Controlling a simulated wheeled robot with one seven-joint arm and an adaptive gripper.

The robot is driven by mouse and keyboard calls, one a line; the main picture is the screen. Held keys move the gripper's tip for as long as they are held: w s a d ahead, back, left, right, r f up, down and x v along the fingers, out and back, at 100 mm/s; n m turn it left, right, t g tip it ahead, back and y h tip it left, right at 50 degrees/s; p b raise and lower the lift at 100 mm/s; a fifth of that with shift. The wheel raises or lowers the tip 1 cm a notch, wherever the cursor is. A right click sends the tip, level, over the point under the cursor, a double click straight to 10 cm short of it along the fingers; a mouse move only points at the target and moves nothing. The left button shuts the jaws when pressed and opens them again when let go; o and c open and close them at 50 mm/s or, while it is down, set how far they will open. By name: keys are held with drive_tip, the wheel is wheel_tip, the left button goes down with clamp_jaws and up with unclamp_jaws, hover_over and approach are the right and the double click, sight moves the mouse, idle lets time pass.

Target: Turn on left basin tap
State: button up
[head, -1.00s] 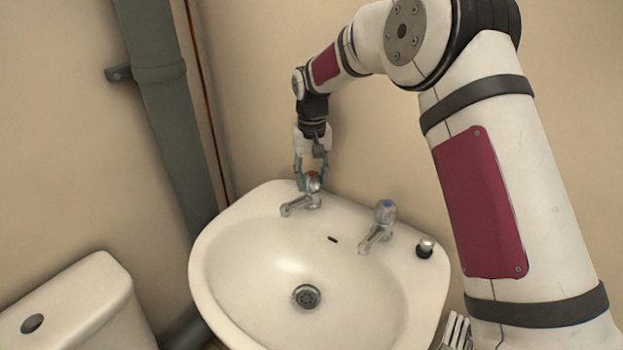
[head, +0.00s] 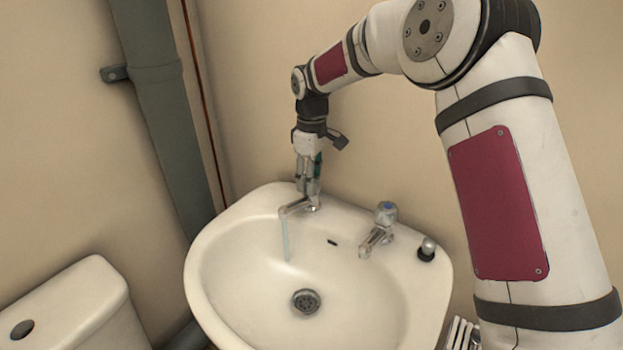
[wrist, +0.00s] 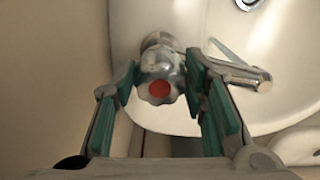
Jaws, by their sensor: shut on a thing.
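The left basin tap (head: 300,205) stands at the back left of the white basin (head: 215,290). Its chrome handle with a red top (wrist: 159,88) shows in the wrist view between my fingers. A thin stream of water (head: 286,240) falls from its spout into the bowl. My gripper (head: 309,190) points down over this tap and is shut on its handle, with green-padded fingers on both sides; they also show in the wrist view (wrist: 163,95). In the head view the fingers hide most of the handle.
A second tap with a blue top (head: 380,225) stands on the basin's back right, with a small black and chrome plug (head: 427,249) beside it. A grey pipe (head: 170,110) runs up the wall at left. A white cistern (head: 75,300) is at lower left.

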drive_tip(key=shift+n, duration=0.8)
drive_tip(key=o, duration=1.2)
drive_tip(key=shift+c, duration=0.2)
wheel_tip(320, 180, up, 12)
